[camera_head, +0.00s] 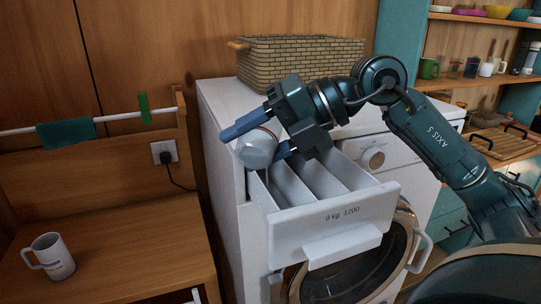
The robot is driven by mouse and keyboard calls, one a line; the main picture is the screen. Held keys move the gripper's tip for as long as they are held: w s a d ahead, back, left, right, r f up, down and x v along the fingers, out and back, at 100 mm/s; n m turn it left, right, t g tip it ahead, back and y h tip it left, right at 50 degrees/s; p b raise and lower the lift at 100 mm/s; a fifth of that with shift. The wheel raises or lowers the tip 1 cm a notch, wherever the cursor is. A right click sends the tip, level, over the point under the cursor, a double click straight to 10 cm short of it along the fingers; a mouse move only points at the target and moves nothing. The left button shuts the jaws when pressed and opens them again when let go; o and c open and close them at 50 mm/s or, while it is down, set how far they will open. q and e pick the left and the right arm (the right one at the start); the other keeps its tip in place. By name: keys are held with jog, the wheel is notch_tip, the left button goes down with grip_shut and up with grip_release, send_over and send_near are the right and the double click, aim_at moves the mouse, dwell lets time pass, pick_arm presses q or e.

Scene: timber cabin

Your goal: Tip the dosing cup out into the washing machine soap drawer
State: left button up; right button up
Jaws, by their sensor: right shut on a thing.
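The white washing machine (222,118) stands in the middle of the head view. Its soap drawer (330,222) is pulled out and shows long compartments. My right gripper (258,140) reaches in from the right, above the drawer's left side. The cup is tilted, over or just beside the leftmost compartment; I cannot tell which. Its opening and contents are not clear from here. My left gripper is not in view.
A wicker basket (300,62) stands on top of the machine. The round door (365,270) is below the drawer. A mug (53,257) stands on the wooden counter (130,240) at left. A rail with a cloth (66,133) and a plugged socket (164,152) are behind.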

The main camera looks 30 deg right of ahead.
jog(key=shift+r, duration=0.15)
jog(key=shift+w+d, duration=0.1)
jog(key=shift+d, duration=0.05)
jog(key=shift+m+y, duration=0.3)
jog(key=shift+f, duration=0.2)
jog(key=shift+w+d, duration=0.1)
jog(key=shift+d, duration=0.05)
jog(key=shift+f, duration=0.1)
jog(key=shift+w+d+f+m+g+y, duration=0.2)
jog(key=shift+w+d+m+g+y, duration=0.1)
jog(key=shift+m+y, duration=0.1)
